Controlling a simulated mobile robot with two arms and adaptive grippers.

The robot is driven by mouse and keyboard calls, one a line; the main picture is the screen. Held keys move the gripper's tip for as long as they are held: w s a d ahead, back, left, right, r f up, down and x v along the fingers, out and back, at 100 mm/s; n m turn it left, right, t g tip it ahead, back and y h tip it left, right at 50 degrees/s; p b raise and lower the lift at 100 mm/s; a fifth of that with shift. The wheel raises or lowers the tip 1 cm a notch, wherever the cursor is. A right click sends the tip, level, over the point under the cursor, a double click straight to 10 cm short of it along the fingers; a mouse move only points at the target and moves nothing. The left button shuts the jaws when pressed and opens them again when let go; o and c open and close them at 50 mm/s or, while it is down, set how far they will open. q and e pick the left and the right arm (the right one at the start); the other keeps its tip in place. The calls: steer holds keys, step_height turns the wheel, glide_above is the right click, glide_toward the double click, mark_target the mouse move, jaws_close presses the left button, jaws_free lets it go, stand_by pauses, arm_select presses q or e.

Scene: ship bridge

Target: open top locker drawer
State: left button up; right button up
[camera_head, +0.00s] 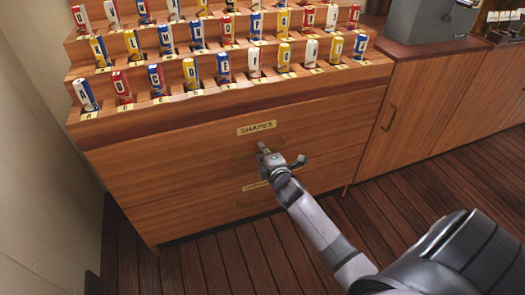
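The wooden locker (160,155) stands ahead with two drawers, one above the other. The top drawer front (190,150) has a plate marked "SHAPES" (257,128) and looks flush, with no gap visible. Its handle (240,154) is below the plate and partly hidden by my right gripper. My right gripper (281,154) is at the handle with its two fingers spread apart. I cannot tell whether it touches the handle. The lower drawer (190,208) has a label, partly hidden by my gripper. My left gripper is not in view.
Stepped shelves on top of the locker hold several lettered cans (155,80). A cabinet (425,100) with a handle stands to the right, bearing a grey box (430,22). A pale wall (45,160) is close on the left. Wooden floor (400,195) lies in front.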

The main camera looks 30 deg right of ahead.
jaws_close()
stand_by(0.3)
steer(key=shift+s+f, duration=0.1)
steer(key=shift+s, duration=0.05)
